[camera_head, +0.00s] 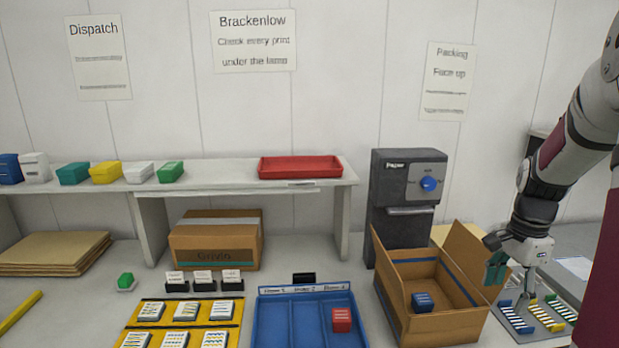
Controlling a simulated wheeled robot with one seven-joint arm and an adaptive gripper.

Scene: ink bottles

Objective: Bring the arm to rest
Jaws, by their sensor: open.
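My gripper (512,277) is at the right, at the end of my arm, which comes in from the upper right. It is open, with nothing seen between its fingers. It hangs beside the right flap of an open cardboard box (445,328), above a pale board with blue, yellow and green striped strips (540,318). Part of the fingers is hard to make out against the box flap and the board. A blue box (423,302) lies inside the cardboard box.
A blue divided tray (290,325) holds a red box (342,319). Left of it are yellow trays (152,322) with striped boxes. A dark machine (405,215) stands behind the cardboard box. A shelf (225,180) carries small coloured boxes and a red tray (300,167).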

